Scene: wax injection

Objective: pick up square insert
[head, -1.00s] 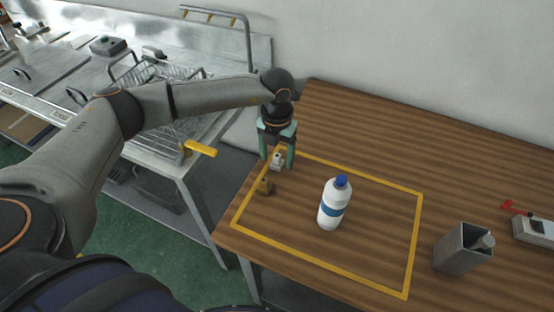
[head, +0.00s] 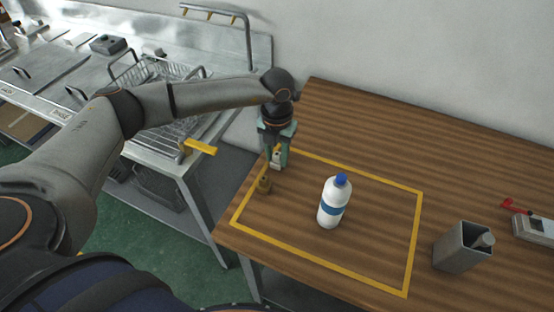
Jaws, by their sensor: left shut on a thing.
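A small pale grey block (head: 276,159), which looks like the square insert, is between the fingers of my left gripper (head: 276,164). The gripper points down over the back left corner of the yellow-outlined area (head: 352,168) on the wooden table, and its green fingers are shut on the block. The fingers hide part of the block, and I cannot tell whether it still touches the table. A small brass-coloured piece (head: 264,184) stands just in front of the gripper. My right gripper is not in view.
A white bottle (head: 333,203) with a blue cap stands inside the outline. A grey metal box (head: 458,248) and a device with a red handle (head: 535,228) are at the right. A metal sink counter (head: 185,160) is at the left. The back of the table is clear.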

